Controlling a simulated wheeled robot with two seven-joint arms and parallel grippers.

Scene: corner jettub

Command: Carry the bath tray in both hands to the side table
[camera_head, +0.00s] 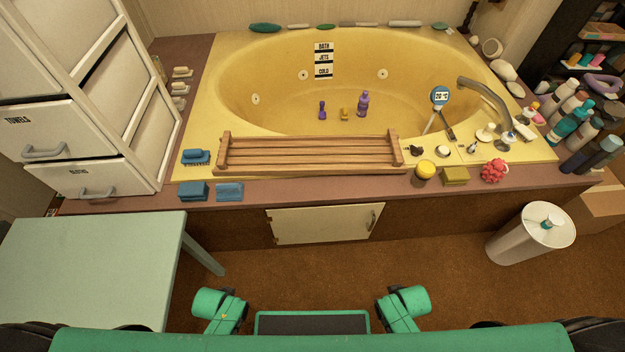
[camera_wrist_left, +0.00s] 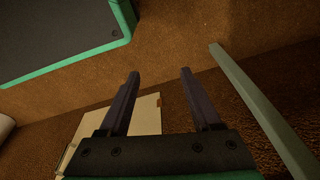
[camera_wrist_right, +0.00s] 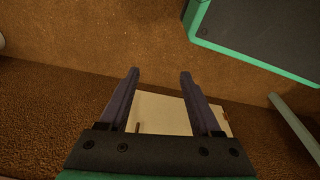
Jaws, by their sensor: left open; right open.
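The bath tray (camera_head: 310,153) is a slatted wooden rack with raised ends, lying along the front rim of the yellow tub. The side table (camera_head: 85,262) is pale green and stands at the lower left; its edge also shows in the left wrist view (camera_wrist_left: 262,110). My left gripper (camera_wrist_left: 160,75) is open and empty, pointing down above the carpet. My right gripper (camera_wrist_right: 160,75) is also open and empty. In the head view both arms are folded close to my body, well short of the tray, and their fingertips are hard to make out there.
A white bin (camera_head: 532,235) stands at right. The carpet (camera_head: 310,275) between is clear.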

